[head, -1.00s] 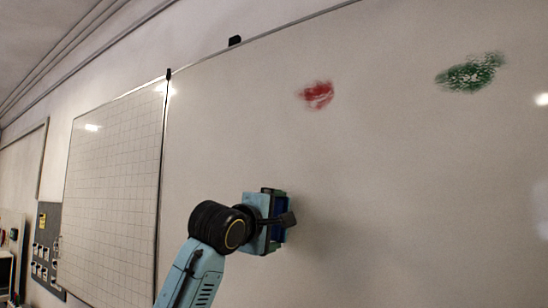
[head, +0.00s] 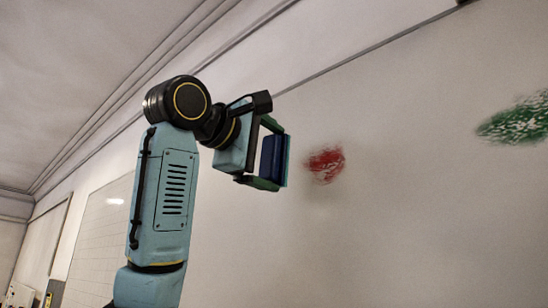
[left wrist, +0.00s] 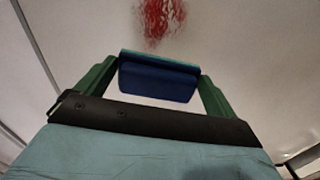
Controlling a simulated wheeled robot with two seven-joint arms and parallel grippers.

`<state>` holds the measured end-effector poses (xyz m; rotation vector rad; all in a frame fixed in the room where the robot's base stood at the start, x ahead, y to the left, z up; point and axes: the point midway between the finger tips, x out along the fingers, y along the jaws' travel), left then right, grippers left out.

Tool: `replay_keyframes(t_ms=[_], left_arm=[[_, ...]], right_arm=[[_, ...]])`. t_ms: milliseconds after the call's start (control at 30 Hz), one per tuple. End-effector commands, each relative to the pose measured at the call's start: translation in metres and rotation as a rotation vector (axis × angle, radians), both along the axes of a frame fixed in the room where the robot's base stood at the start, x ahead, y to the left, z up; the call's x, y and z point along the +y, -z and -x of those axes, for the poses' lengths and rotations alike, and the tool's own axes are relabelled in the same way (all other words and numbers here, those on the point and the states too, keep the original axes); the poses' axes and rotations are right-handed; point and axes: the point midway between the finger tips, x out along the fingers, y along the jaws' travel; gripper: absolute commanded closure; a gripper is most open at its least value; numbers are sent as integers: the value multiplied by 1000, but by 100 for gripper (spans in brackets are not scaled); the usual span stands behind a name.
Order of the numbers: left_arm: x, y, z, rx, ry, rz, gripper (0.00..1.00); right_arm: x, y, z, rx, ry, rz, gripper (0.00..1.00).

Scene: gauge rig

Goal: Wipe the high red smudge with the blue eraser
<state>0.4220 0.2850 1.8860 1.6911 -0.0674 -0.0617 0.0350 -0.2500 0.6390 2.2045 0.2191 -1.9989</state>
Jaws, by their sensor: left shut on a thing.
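The red smudge (head: 325,165) is on the whiteboard (head: 400,220), right of my left gripper in the head view. It also shows at the top of the left wrist view (left wrist: 160,18). My left gripper (head: 268,160) is shut on the blue eraser (head: 272,158), with green fingers on either side of it. The eraser also shows in the left wrist view (left wrist: 158,80), just below the smudge. I cannot tell whether it touches the board. My right gripper is not in view.
A green smudge (head: 518,120) is on the board at the far right. A gridded board (head: 95,245) hangs farther left. The whiteboard's top edge runs above my left arm. The board between the two smudges is clear.

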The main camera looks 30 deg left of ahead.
Motion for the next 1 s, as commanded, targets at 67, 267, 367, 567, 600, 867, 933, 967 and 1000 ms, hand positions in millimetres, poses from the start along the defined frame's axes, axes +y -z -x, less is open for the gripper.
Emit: replay_keyframes(t_ms=[67,267,367,567,600,867,933,967,1000], left_arm=[[0,-1,-10,3,-1,0,24],[-2,-1,-31,3,-1,0,24],[-3,-1,-40,3,-1,-1,24],[-3,0,-50,0,-1,0,24],[-3,0,-51,0,-1,1,24],[-4,0,-52,0,-1,0,24],[-4,1,-52,0,-1,0,24],[-4,1,-52,0,-1,0,24],[-4,0,-52,0,-1,0,24]], right_arm=[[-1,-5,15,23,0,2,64],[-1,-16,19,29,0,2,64],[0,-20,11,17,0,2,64],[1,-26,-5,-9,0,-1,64],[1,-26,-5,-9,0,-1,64],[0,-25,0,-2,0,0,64],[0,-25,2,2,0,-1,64],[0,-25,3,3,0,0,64],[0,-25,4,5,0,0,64]])
